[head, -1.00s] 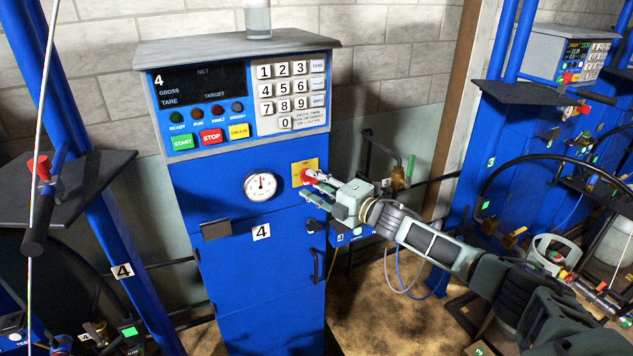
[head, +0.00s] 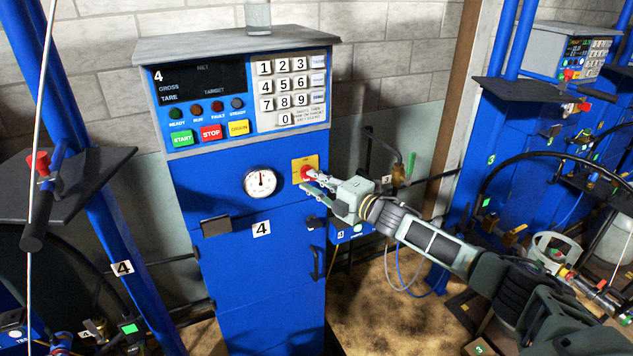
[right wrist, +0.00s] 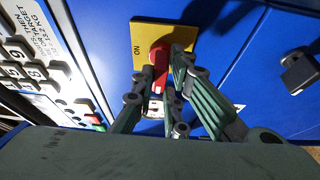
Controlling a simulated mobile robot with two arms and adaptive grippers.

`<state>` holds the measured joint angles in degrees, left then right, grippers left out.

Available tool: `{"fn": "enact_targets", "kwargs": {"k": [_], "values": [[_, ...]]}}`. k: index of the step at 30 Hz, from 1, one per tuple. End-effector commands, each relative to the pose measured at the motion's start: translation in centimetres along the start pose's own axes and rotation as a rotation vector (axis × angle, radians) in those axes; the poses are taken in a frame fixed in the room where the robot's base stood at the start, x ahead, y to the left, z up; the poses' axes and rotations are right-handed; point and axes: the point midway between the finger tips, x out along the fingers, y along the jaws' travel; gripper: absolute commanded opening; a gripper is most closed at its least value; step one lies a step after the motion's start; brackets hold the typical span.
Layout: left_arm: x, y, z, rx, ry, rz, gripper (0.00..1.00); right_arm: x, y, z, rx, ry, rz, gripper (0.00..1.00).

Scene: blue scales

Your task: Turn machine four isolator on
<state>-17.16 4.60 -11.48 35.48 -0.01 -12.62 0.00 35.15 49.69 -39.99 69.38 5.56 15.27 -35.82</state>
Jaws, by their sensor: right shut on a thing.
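The machine four isolator is a red rotary handle (head: 307,173) on a yellow plate (head: 305,161), on the blue cabinet front below the keypad. In the right wrist view the red handle (right wrist: 160,58) sits between my fingers, and the yellow plate (right wrist: 150,35) shows the word ON at its left. My right gripper (right wrist: 162,75) is shut on the red handle; it also shows in the head view (head: 312,182), coming in from the right. The display (head: 200,80) of machine four is dark. My left gripper is not in view.
A pressure gauge (head: 261,182) is left of the isolator. START, STOP and DRAIN buttons and a keypad (head: 291,88) are above it. A glass (head: 257,18) stands on the cabinet top. Machine three (head: 560,110) stands at the right with a lit display.

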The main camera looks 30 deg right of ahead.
Motion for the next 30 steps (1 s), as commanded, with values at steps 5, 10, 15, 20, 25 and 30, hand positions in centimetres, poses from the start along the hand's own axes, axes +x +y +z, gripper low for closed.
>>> {"fn": "enact_targets", "kwargs": {"k": [5, 10, 15, 20, 25, 30], "values": [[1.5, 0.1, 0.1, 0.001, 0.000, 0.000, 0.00, 0.0, -0.5, 0.0, 0.078, -0.001, 0.032, 0.00], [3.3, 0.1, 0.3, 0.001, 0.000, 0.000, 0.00, 0.0, -0.8, 0.0, 0.201, -0.001, 0.083, 0.00], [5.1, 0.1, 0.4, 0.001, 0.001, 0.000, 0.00, 0.0, -0.9, -0.1, 0.348, 0.000, 0.144, 0.00], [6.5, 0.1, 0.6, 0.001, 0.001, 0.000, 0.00, 0.0, -1.0, -0.1, 0.490, -0.001, 0.202, 0.00], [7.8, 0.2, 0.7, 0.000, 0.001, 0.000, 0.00, 0.1, -1.0, -0.1, 0.640, -0.001, 0.264, 0.00], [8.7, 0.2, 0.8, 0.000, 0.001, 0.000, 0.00, 0.1, -0.9, -0.2, 0.790, 0.000, 0.326, 0.00]]}}
